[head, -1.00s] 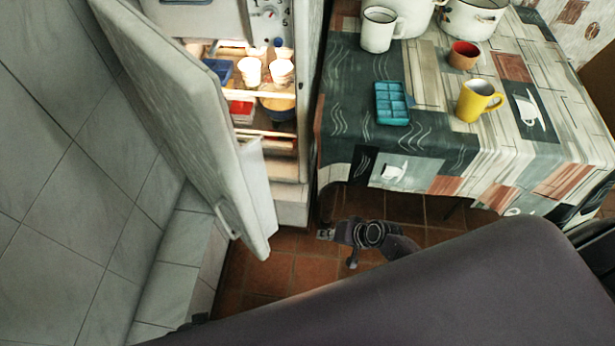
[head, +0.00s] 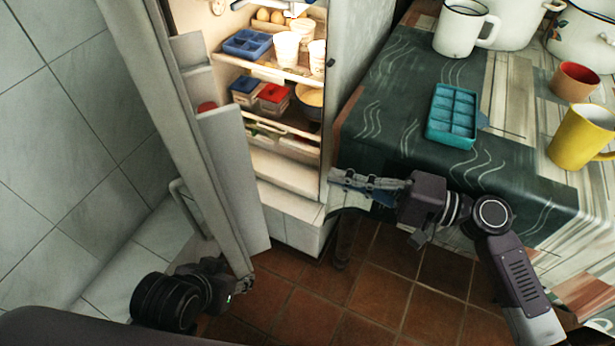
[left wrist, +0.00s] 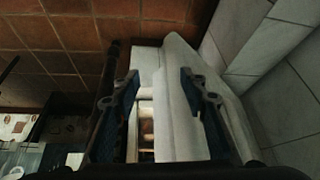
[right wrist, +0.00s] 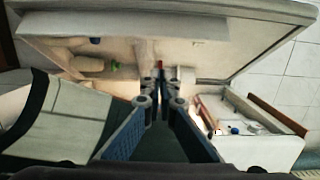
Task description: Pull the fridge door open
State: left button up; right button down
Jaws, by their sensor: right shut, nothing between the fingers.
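The white fridge door (head: 165,110) stands open, swung out to the left, and the lit inside of the fridge (head: 265,75) shows. Its handle (head: 183,200) is on the outer, left side near the low end. My left gripper (head: 248,278) is just below the door's low end; in the left wrist view its two fingers (left wrist: 160,95) are spread, with the white door beyond or between them. I cannot tell whether they touch it. My right gripper (head: 335,178) is at the fridge's right front edge. In the right wrist view its fingertips (right wrist: 158,80) are together and empty.
Cups (head: 287,48) and boxes (head: 272,98) stand on the fridge shelves. The table (head: 400,75) on the right holds a blue tray (head: 452,115), a yellow mug (head: 580,137) and pots. A tiled wall (head: 60,150) is close on the left. The floor (head: 310,295) is open.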

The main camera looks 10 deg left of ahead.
pick_arm(q)
jog(key=shift+s+a+f, duration=0.15)
jog(key=shift+s+a, duration=0.1)
jog(key=shift+s, duration=0.35)
pick_arm(e)
jog(key=s+x, duration=0.2)
jog(key=x, duration=1)
jog(key=shift+s+a, duration=0.25)
jog(key=shift+a, duration=0.35)
pick_arm(q)
jog(key=shift+s+g, duration=0.2)
jog(key=shift+g, duration=0.1)
pick_arm(e)
jog(key=shift+a, duration=0.1)
